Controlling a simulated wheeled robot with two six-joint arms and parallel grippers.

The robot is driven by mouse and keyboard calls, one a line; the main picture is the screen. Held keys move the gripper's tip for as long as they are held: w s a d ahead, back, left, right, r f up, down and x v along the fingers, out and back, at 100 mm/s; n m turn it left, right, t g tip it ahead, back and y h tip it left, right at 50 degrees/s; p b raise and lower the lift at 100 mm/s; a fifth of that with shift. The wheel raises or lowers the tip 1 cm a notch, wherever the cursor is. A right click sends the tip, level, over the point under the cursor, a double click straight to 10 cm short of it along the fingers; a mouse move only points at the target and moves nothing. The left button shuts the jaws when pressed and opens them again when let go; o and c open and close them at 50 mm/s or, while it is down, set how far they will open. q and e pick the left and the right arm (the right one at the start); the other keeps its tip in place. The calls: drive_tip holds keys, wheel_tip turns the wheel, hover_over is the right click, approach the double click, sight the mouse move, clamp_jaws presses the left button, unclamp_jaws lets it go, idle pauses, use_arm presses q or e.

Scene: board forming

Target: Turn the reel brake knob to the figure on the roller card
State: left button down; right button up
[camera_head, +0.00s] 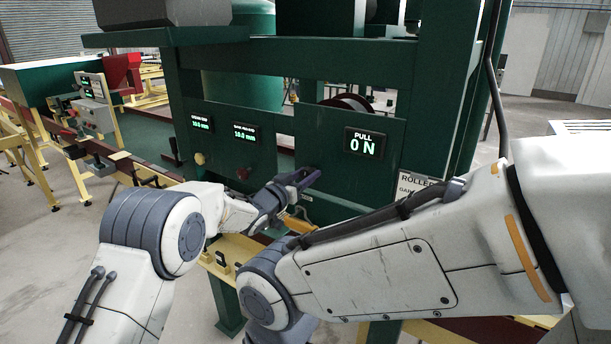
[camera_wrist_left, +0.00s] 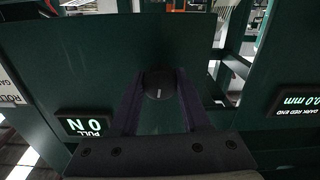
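A round black knob with a pale pointer mark (camera_wrist_left: 159,83) sits on the green panel in the left wrist view. My left gripper (camera_head: 306,178) is at the panel below and left of the PULL display. In the wrist view, its two dark fingers (camera_wrist_left: 160,88) lie on either side of the knob; I cannot tell whether they touch it. In the head view the gripper largely hides the knob. The PULL display (camera_head: 364,144) reads 0 N. The white roller card (camera_head: 411,184) is mostly hidden behind my right arm; its figure is not readable. My right gripper is out of view.
A yellow knob (camera_head: 200,158) and a dark red knob (camera_head: 243,174) sit left on the panel, below two small mm displays. A reel (camera_head: 346,103) shows through the frame opening behind. My right forearm crosses in front of the lower right panel.

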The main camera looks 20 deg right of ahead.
use_arm(q)
drive_tip(key=shift+f+m+b, duration=0.2)
drive_tip(key=shift+m+b, duration=0.3)
drive_tip(key=shift+b, duration=0.45)
drive_tip(key=m+b, duration=0.7)
drive_tip(key=b, duration=0.2)
drive_tip(key=shift+s+f+b, duration=0.1)
drive_tip(key=shift+b, duration=0.2)
drive_tip(key=m+b, duration=0.2)
drive_tip(key=m, duration=0.1)
drive_tip(key=m+b, duration=0.2)
drive_tip(key=m, duration=0.1)
drive_tip(key=shift+d+m+b, duration=0.1)
drive_tip(key=shift+m+b, duration=0.3)
drive_tip(key=m+b, duration=0.2)
drive_tip(key=m, duration=0.2)
drive_tip(key=shift+m+b, duration=0.3)
drive_tip(key=shift+b, duration=0.05)
drive_tip(key=m+b, duration=0.2)
drive_tip(key=m, duration=0.3)
drive_tip(key=shift+b, duration=0.3)
drive_tip(key=m+b, duration=0.2)
drive_tip(key=m, duration=0.3)
drive_tip(key=shift+f, duration=0.1)
drive_tip(key=m+b, duration=0.1)
drive_tip(key=m, duration=0.3)
drive_tip(key=shift+m, duration=0.4)
drive_tip(key=shift+b, duration=0.3)
